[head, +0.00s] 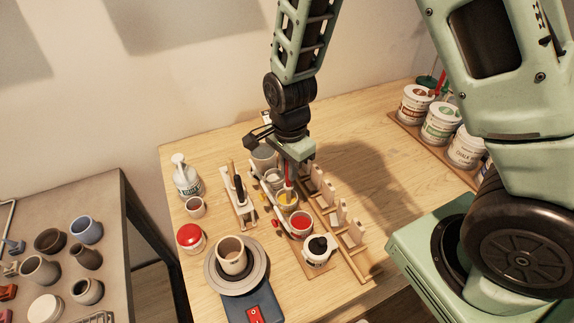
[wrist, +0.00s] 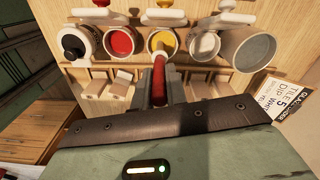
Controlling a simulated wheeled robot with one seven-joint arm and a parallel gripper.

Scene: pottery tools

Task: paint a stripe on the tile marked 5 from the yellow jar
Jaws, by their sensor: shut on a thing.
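My gripper (head: 291,172) is shut on a red-handled brush (head: 289,186), which points down at the yellow jar (head: 286,204). In the wrist view the red handle (wrist: 158,78) stands between the fingers (wrist: 158,92), and the yellow jar (wrist: 163,41) is just beyond it. The brush tip is at the jar's mouth; I cannot tell whether it touches the paint. Several pale tiles (head: 341,209) stand in a wooden rack right of the jars. They also show in the wrist view (wrist: 121,84). Their numbers are not readable, so I cannot pick out tile 5.
The red jar (head: 301,223), black jar (head: 318,251), white jar (head: 273,178) and grey cup (head: 264,157) flank the yellow one. A card (wrist: 291,104) reads "TILE 5 DIP". A pot (head: 232,254) sits on a wheel at front.

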